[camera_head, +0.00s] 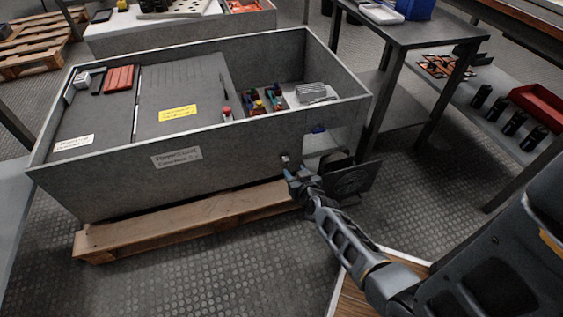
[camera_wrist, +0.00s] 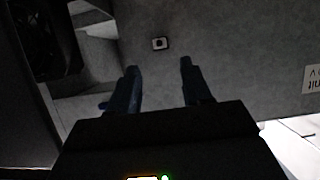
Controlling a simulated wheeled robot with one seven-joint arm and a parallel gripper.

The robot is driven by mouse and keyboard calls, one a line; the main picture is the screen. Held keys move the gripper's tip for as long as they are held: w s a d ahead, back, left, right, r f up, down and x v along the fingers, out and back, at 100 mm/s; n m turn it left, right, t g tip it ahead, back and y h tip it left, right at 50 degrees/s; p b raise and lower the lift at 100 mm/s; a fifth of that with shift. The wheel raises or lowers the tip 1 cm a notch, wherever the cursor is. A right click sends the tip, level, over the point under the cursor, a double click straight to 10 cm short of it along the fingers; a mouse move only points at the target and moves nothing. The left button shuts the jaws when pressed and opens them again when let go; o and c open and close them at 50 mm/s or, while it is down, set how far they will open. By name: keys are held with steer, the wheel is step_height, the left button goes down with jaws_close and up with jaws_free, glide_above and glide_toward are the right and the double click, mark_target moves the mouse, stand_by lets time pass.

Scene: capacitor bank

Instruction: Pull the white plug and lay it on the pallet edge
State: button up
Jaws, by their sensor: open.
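My gripper (camera_head: 294,173) is close to the wall there. In the wrist view my gripper (camera_wrist: 160,66) is open, nothing between its fingers, with the fitting just beyond the fingertips and roughly centred between them. The wooden pallet (camera_head: 180,222) lies under the box, its front edge jutting out below.
The large grey box (camera_head: 110,178) holds panels and coloured parts. An open dark flap (camera_head: 352,180) hangs at an opening right of my gripper. A metal table (camera_head: 425,35) stands at the back right. The floor before the pallet is clear.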

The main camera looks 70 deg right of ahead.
mark_target(287, 161)
stand_by(0.3)
steer(key=b+x, duration=0.4)
steer(key=x, duration=0.3)
steer(key=shift+w+d+f, duration=0.15)
steer(key=shift+d+f, duration=0.05)
steer(key=shift+f, duration=0.05)
steer(key=shift+w+d+f+b, duration=0.15)
steer(key=shift+w+d+b, duration=0.3)
steer(key=shift+d, duration=0.05)
steer(key=shift+c, duration=0.4)
stand_by(0.4)
jaws_close()
stand_by(0.3)
steer(key=o, duration=0.8)
jaws_free()
steer(key=shift+c, duration=0.2)
